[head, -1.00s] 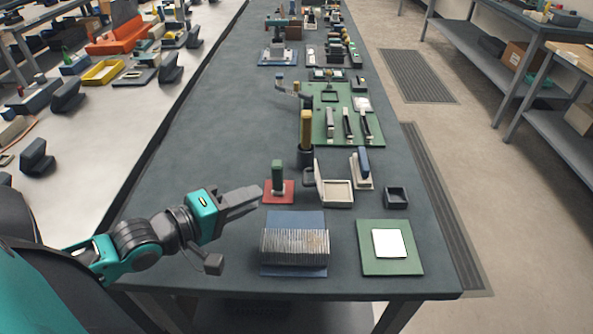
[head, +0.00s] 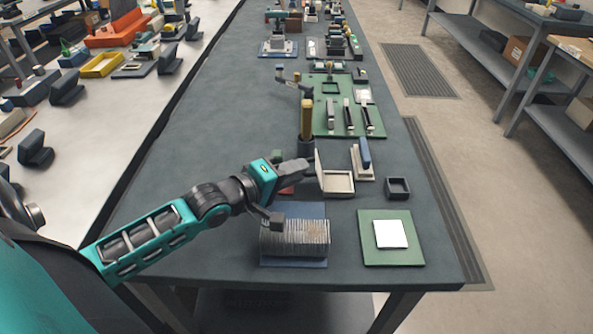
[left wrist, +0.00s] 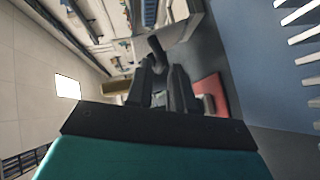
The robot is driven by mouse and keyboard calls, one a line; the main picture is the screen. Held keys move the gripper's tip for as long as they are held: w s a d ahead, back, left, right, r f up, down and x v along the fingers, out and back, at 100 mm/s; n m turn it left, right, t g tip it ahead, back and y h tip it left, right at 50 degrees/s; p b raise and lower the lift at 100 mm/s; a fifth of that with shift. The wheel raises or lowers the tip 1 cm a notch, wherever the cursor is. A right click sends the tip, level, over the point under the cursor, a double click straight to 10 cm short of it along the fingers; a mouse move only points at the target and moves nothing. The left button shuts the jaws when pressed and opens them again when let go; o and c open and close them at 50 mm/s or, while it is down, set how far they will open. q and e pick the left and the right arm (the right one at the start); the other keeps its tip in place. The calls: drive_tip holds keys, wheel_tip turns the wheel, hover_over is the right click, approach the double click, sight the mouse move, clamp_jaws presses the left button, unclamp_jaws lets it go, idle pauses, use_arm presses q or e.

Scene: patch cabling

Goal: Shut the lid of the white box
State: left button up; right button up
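The white box (head: 338,187) is a shallow off-white tray on the dark bench, in the middle of the head view. Its lid (head: 320,172) stands up along the box's left side, so the box is open. My left gripper (head: 305,167) is just left of the lid, pointing right at it. Its fingers look closed together, with nothing seen between them; they also show in the left wrist view (left wrist: 163,88). I cannot tell whether the fingertips touch the lid. My right gripper is out of view.
A red base (head: 286,190) is mostly hidden behind my left gripper. A grey finned block (head: 295,238) lies on a blue mat in front. A yellow-handled tool (head: 307,120) stands behind the lid. A blue-topped stand (head: 362,158) and a small black tray (head: 398,188) are to the right.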

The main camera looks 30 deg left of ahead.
use_arm(q)
drive_tip(key=shift+w+d+f, duration=0.1)
drive_tip(key=shift+w+d, duration=0.05)
drive_tip(key=shift+w, duration=0.3)
clamp_jaws()
drive_tip(key=shift+w+d+r+m+g+y+p, duration=0.25)
drive_tip(key=shift+d+r+m+g+y+p, duration=0.2)
drive_tip(key=shift+r+m+g+y+p, duration=0.2)
drive_tip(key=shift+w+d+r+m+g+y, duration=0.45)
drive_tip(key=shift+d+m+g+y, duration=0.1)
drive_tip(key=shift+g+y, duration=0.15)
drive_tip(key=shift+w+d+r+m+g+y, duration=0.15)
drive_tip(key=shift+d+m+g+y, duration=0.35)
drive_tip(key=shift+g, duration=0.15)
